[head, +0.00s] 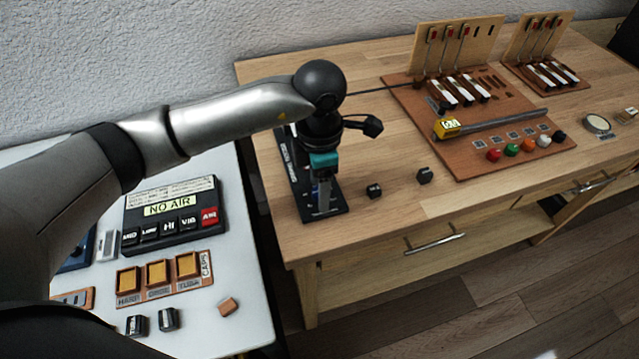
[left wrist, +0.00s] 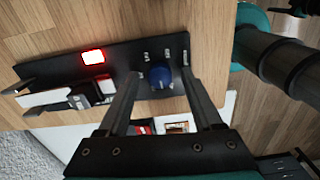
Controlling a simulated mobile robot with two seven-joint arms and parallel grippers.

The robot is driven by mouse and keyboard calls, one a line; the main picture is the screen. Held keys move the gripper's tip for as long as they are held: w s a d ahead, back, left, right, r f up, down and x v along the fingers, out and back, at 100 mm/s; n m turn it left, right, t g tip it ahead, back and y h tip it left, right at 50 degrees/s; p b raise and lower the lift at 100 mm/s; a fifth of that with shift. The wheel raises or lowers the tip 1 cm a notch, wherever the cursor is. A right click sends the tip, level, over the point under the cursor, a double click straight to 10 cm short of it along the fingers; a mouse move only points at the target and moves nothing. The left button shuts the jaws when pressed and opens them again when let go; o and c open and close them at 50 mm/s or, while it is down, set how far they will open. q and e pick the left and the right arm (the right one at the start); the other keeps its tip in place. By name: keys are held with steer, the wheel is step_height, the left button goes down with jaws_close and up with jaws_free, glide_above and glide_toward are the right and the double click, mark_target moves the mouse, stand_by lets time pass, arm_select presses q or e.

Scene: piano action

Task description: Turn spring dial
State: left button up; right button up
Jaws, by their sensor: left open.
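The spring dial appears to be the blue round knob (left wrist: 159,75) on a dark panel (left wrist: 125,53) in the left wrist view. Marks are printed around the knob, but they are too blurred to read. My left gripper (left wrist: 157,78) is open, with one finger on each side of the knob in that view. I cannot tell whether either finger touches it. In the head view the left gripper (head: 322,192) points down over the dark panel (head: 292,166) at the left end of the wooden table, and hides the knob.
The panel also carries a lit red display (left wrist: 92,57) and white and black key parts (left wrist: 45,98). Two small black blocks (head: 374,191) (head: 424,175) lie right of the gripper. A brown board (head: 480,150) with key models and coloured buttons stands further right.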

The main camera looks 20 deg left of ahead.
arm_select(q)
steer(key=shift+c, duration=0.3)
arm_select(e)
steer(key=shift+d, duration=0.1)
arm_select(q)
steer(key=c, duration=0.3)
jaws_close()
arm_select(e)
steer(key=shift+w+d, duration=0.1)
steer(key=shift+d, duration=0.1)
arm_select(q)
steer(key=shift+m+b, duration=0.7)
steer(key=shift+b, duration=0.05)
steer(key=shift+m+b, duration=0.3)
steer(key=shift+m, duration=0.3)
arm_select(e)
step_height(320, 180, down, 2)
arm_select(q)
steer(key=shift+o, duration=1.8)
jaws_free()
